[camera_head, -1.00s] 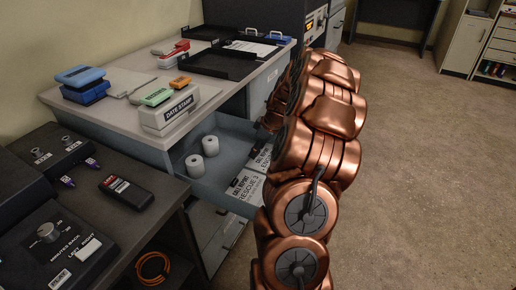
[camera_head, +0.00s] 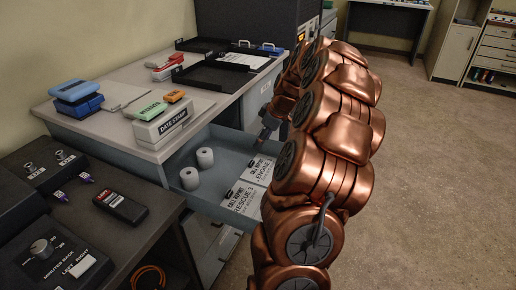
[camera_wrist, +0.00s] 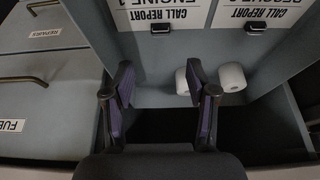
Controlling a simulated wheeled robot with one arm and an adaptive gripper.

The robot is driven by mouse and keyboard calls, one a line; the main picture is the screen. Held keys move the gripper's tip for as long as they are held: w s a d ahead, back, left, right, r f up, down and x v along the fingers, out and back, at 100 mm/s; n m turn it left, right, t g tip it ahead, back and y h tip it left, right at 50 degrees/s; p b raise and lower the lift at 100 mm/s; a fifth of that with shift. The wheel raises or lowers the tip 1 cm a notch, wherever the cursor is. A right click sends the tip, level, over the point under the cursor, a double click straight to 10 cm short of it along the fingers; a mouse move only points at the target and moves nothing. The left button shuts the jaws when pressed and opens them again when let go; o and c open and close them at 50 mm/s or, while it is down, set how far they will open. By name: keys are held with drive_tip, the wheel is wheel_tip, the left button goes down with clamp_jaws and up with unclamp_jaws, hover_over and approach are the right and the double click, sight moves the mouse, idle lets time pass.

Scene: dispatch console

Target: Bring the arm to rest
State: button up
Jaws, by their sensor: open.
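My copper-coloured arm (camera_head: 335,140) fills the right middle of the head view, bent over the desk side. My gripper (camera_wrist: 160,80) is open in the wrist view, with nothing between its two dark fingers. In the head view, its end shows partly behind the arm, above the open blue-grey drawer (camera_head: 215,142). In the wrist view the drawer lies beyond the fingers, with two white rolls (camera_wrist: 231,77) and two call report cards (camera_wrist: 165,14). The right finger overlaps one roll in the picture; I cannot tell the gap.
The desk (camera_head: 112,128) carries a date stamp box (camera_head: 161,126), blue stamp pads (camera_head: 77,97) and black trays (camera_head: 215,73). A dark console (camera_head: 70,225) with a knob stands at lower left. Closed drawers (camera_wrist: 45,105) show in the wrist view. Floor (camera_head: 430,180) at right is clear.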

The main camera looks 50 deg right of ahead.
drive_tip(key=shift+v, duration=0.75)
